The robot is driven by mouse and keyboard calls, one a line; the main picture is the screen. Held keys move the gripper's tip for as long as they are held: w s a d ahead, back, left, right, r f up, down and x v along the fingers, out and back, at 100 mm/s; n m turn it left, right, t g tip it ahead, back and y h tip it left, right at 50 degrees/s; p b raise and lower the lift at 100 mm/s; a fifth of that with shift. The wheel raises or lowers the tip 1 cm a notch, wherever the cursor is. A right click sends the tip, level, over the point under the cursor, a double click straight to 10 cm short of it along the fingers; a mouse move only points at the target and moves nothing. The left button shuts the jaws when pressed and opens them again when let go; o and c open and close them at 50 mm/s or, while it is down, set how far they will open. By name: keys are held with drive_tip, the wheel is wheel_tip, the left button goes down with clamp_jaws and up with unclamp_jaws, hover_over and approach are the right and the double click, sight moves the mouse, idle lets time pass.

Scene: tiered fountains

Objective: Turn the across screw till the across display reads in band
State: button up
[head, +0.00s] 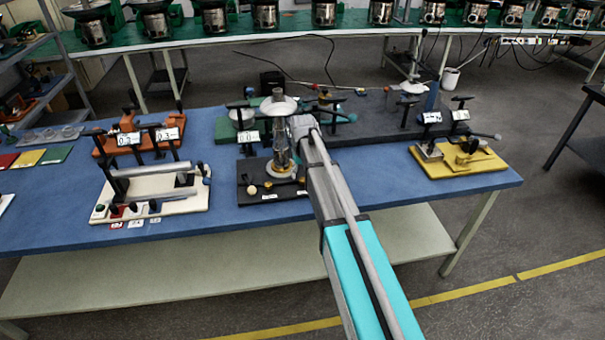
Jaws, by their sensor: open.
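My arm reaches over the blue table (60,208), and my gripper (300,124) is at the middle, beside the metal tiered stand on a black base (258,192). The gripper is open; its fingers are small and partly hidden. One white display (248,137) stands just left of the stand. Two displays, a left one (128,139) and a right one (167,134), stand at the orange fixture (108,147). Two more, a left one (431,118) and a right one (460,114), stand behind the yellow-based fixture (440,171). I cannot tell which display or screw is the across one; readings are too small.
A cream-based fixture with metal cylinders (105,212) is at front left. A dark grey slab (385,128) with rods and knobs lies behind my gripper. Colored cards (57,153) lie at far left. The table front right of my arm is clear.

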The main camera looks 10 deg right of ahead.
sight(303, 179)
drive_tip(key=shift+r+p, duration=5.05)
drive_tip(key=shift+r, duration=0.35)
drive_tip(key=s+d+f+b, duration=0.1)
drive_tip(key=s, duration=1.1)
drive_tip(key=s+d+f+m+b, duration=0.1)
drive_tip(key=s+f+b, duration=0.1)
drive_tip(key=s, duration=1.1)
drive_tip(key=shift+s+f+b, duration=0.15)
drive_tip(key=shift+f+b, duration=0.15)
drive_tip(key=shift+c, duration=1)
